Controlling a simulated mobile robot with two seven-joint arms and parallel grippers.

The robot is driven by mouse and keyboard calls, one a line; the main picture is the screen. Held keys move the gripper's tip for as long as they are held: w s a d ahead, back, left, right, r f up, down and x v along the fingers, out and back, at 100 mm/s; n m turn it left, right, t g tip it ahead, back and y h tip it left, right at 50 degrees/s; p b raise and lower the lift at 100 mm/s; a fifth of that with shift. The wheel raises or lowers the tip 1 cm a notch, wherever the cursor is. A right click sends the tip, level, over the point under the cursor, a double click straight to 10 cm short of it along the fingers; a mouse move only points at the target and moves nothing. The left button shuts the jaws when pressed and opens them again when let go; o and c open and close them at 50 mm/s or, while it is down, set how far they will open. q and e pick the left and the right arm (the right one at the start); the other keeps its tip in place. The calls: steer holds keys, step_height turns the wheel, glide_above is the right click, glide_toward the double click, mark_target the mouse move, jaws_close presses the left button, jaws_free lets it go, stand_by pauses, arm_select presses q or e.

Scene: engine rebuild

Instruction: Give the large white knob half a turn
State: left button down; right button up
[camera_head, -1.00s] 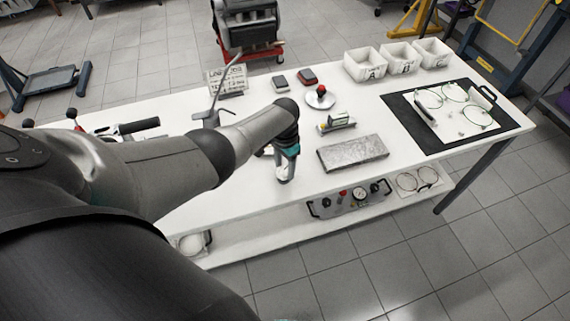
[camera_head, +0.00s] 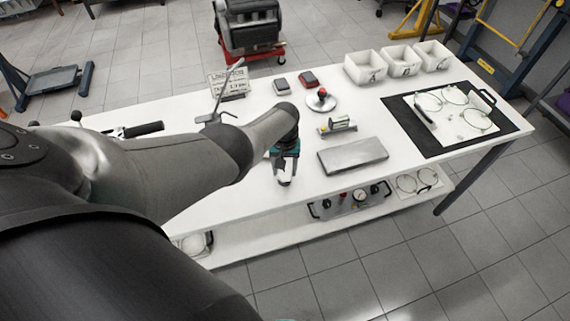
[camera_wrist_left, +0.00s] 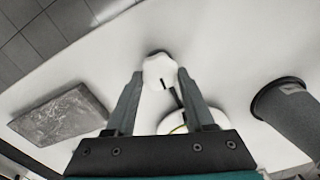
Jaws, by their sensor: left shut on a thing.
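The large white knob (camera_wrist_left: 158,70) has a lobed top and shows in the left wrist view between the two fingertips. My left gripper (camera_wrist_left: 160,78) is shut on it, with one finger on each side. In the head view my left gripper (camera_head: 284,178) points down near the front edge of the white table (camera_head: 240,192), and the knob is mostly hidden by the fingers. A white round part (camera_wrist_left: 188,121) with a dark pointer-like strip and a yellow mark lies beside the knob, partly behind the gripper. My right gripper is not in view.
A grey slab (camera_head: 352,155) lies right of the gripper, with a small block tool (camera_head: 337,125) behind it. White bins (camera_head: 403,60) and a black mat (camera_head: 443,147) are farther right. A gauge panel (camera_head: 350,200) sits on the lower shelf.

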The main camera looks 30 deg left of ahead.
mark_target(285, 172)
arm_select(q)
steer(key=shift+n, duration=0.5)
steer(key=shift+c, duration=1.3)
jaws_free()
step_height(285, 172, up, 15)
steer(key=p, duration=0.9)
steer(key=shift+r, duration=0.15)
